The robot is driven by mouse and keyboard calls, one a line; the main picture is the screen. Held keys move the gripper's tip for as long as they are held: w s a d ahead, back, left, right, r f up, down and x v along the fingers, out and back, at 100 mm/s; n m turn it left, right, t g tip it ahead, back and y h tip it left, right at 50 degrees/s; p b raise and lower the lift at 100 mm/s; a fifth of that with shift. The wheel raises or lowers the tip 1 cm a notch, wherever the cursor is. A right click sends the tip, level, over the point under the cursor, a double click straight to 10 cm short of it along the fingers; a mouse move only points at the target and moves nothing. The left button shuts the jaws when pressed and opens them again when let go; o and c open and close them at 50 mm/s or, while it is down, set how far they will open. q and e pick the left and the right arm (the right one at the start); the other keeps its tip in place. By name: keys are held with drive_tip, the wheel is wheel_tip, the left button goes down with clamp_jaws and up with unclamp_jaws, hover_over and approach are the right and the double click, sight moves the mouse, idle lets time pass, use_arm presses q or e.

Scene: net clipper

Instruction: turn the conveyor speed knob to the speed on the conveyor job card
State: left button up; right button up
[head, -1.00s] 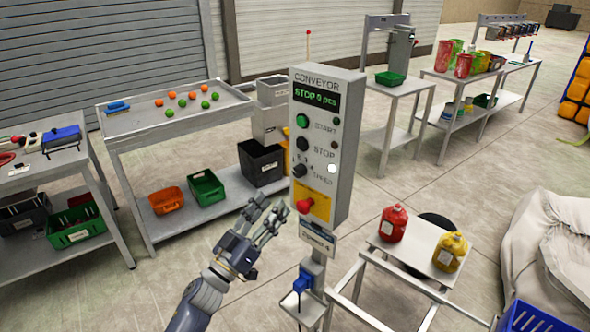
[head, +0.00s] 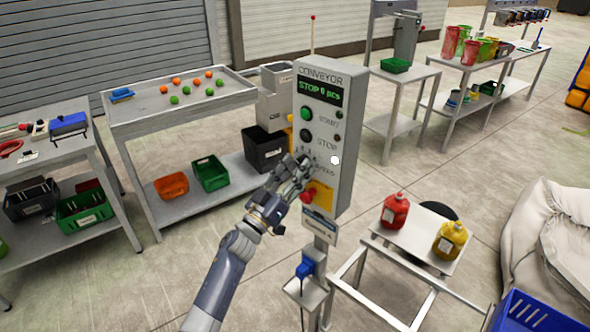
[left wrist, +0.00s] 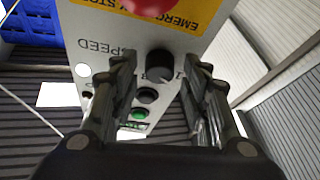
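The conveyor control box (head: 340,150) stands upright on a post in the head view. Its display (head: 319,91) reads STOP 0 pcs. The black speed knob (left wrist: 159,65) shows in the left wrist view, beside the SPEED label and some scale digits. In the head view the knob is hidden behind my left gripper (head: 304,166). My left gripper (left wrist: 158,90) is open, with one finger on each side of the knob and a gap on both sides. A label plate (head: 319,225) hangs under the box; its text is too small to read. My right gripper is out of view.
A red emergency stop button (head: 310,196) on a yellow plate sits just below the knob. The green start button (head: 306,114) and black stop button (head: 306,135) sit above. A small table (head: 419,233) with red and yellow bottles stands right of the post.

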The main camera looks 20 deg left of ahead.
use_arm(q)
drive_tip(key=c, duration=0.7)
drive_tip(key=shift+o, duration=0.2)
